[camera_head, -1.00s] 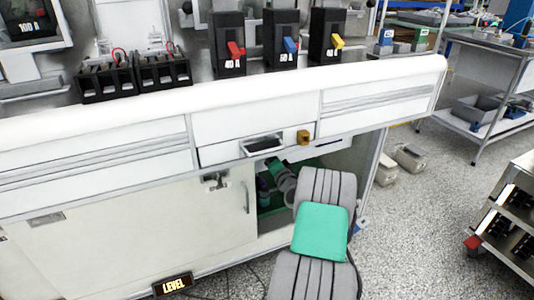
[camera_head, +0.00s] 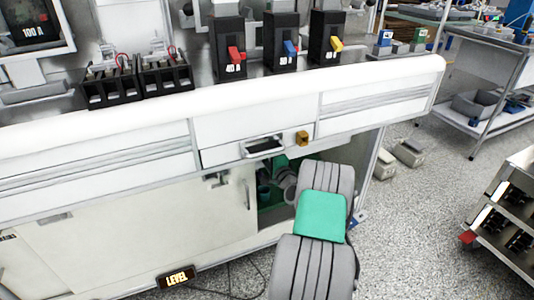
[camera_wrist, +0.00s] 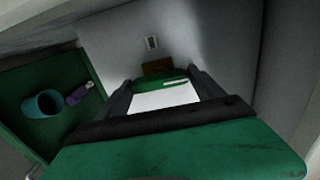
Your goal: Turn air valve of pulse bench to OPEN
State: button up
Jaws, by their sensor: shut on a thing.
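My gripper (camera_wrist: 162,78) is inside the dark open bay under the white bench, with its two dark fingers closed on a green piece (camera_wrist: 178,80) with a white line on it. This piece seems to be the air valve's handle, but its shape and setting cannot be read. A small brown plate (camera_wrist: 157,67) is just beyond it. In the head view my arm reaches into the bay (camera_head: 268,200), and the fingertips and valve are hidden there.
In the wrist view a green surface at left bears a teal cup (camera_wrist: 43,103) and a purple item (camera_wrist: 77,94). A grey wall (camera_wrist: 228,50) is close on the right. A cabinet door (camera_head: 150,225) is left of the bay. A LEVEL sign (camera_head: 177,278) sits low in front.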

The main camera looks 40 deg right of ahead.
jog(key=o, duration=1.4)
jog(key=shift+c, duration=0.2)
jog(key=shift+s, duration=0.15)
jog(key=p+v, duration=0.1)
jog(key=v, duration=0.6)
jog(key=shift+s+p, duration=0.3)
jog(key=shift+p, duration=0.05)
jog(key=shift+a, duration=0.15)
